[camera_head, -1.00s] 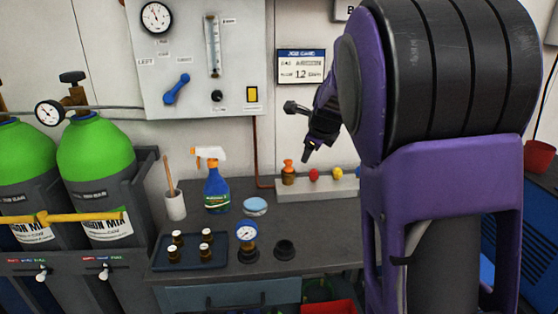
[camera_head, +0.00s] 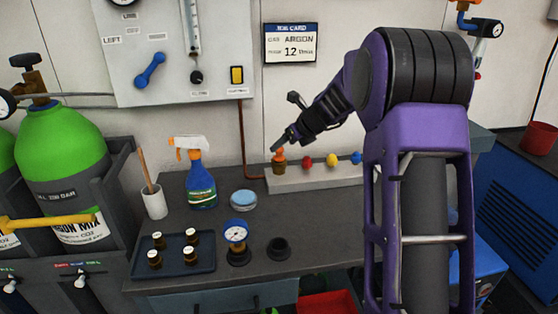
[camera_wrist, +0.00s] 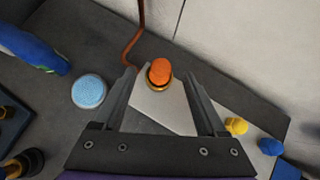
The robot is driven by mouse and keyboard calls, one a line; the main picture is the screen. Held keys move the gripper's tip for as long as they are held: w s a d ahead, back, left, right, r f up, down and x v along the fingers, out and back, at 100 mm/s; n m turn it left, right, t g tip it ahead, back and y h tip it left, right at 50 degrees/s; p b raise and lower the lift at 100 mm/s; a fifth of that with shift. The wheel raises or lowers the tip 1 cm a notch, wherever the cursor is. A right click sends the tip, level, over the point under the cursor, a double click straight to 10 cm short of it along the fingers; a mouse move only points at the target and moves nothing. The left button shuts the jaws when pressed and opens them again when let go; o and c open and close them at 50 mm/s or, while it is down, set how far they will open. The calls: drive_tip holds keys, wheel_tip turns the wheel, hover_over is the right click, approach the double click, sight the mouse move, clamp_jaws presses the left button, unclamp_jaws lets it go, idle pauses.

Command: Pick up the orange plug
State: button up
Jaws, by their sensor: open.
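The orange plug (camera_head: 279,157) stands at the left end of a light grey rack on the bench, against the wall. In the wrist view the orange plug (camera_wrist: 160,70) has a rounded orange top and a brass-coloured collar. My gripper (camera_head: 276,148) is at the plug's upper side in the head view. In the wrist view my gripper (camera_wrist: 163,82) is open, its two fingers spread to the left and right of the plug. The plug lies between the fingertips in that picture. I cannot tell whether either finger touches it.
The rack (camera_head: 300,180) also carries a red plug (camera_head: 307,163), a yellow plug (camera_head: 332,160) and a blue plug (camera_head: 356,158). A spray bottle (camera_head: 200,185), a round blue pad (camera_head: 243,200) and a gauge (camera_head: 236,235) stand nearby. The wall is close behind.

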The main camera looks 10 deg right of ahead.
sight(281, 150)
drive_tip(key=x, duration=0.3)
drive_tip(key=shift+w+f, duration=0.1)
drive_tip(key=shift+f, duration=0.05)
drive_tip(key=shift+b+x, duration=0.55)
drive_tip(key=shift+x, duration=2.1)
drive_tip(key=shift+d, duration=0.1)
clamp_jaws()
